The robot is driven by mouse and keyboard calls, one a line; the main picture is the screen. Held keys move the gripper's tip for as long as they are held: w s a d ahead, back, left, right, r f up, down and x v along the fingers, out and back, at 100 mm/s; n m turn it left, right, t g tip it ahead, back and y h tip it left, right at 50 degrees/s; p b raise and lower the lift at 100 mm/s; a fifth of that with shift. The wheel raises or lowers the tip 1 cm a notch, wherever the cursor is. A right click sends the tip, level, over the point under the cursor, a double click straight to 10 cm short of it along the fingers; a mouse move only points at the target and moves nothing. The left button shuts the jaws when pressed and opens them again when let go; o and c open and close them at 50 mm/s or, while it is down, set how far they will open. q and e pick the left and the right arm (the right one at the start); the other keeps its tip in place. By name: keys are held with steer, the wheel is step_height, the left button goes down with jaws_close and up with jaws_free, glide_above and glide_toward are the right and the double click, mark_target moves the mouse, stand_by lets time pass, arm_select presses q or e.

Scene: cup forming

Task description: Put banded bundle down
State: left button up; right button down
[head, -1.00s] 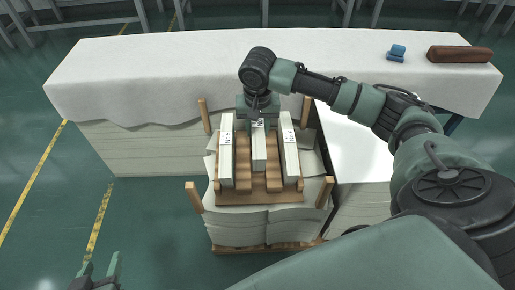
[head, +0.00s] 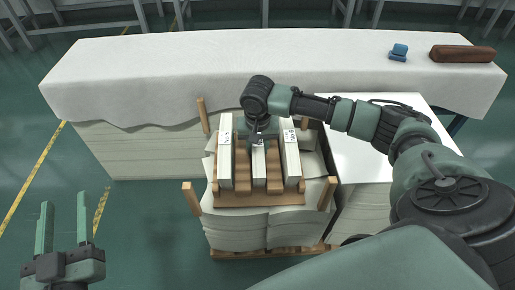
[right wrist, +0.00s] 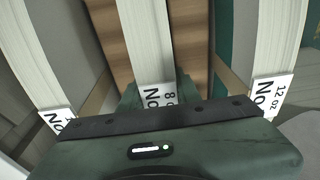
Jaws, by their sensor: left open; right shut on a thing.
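The middle banded bundle (head: 258,160), a long white stack with a printed label, lies between two wooden slats of the wooden rack (head: 240,203). My right gripper (head: 259,132) is shut on its far, labelled end. In the right wrist view the same bundle (right wrist: 147,40) runs away from my right gripper (right wrist: 155,92), its label partly covered. Whether its underside touches the rack is hidden. One labelled bundle (head: 226,155) stands to its left and another (head: 291,158) to its right, both apart from it. My left gripper (head: 64,208) is open and empty at the lower left.
The rack sits on a stack of paper (head: 237,232) with upright wooden posts (head: 192,198) around it. A long white-covered table (head: 150,80) stands behind, with a blue object (head: 398,52) and a brown bar (head: 462,54). A white-topped stack (head: 365,160) is to the right.

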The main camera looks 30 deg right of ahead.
arm_select(q)
steer(key=shift+f, duration=0.1)
stand_by(0.3)
steer(key=shift+f, duration=0.1)
arm_select(e)
steer(key=c, duration=1)
jaws_free()
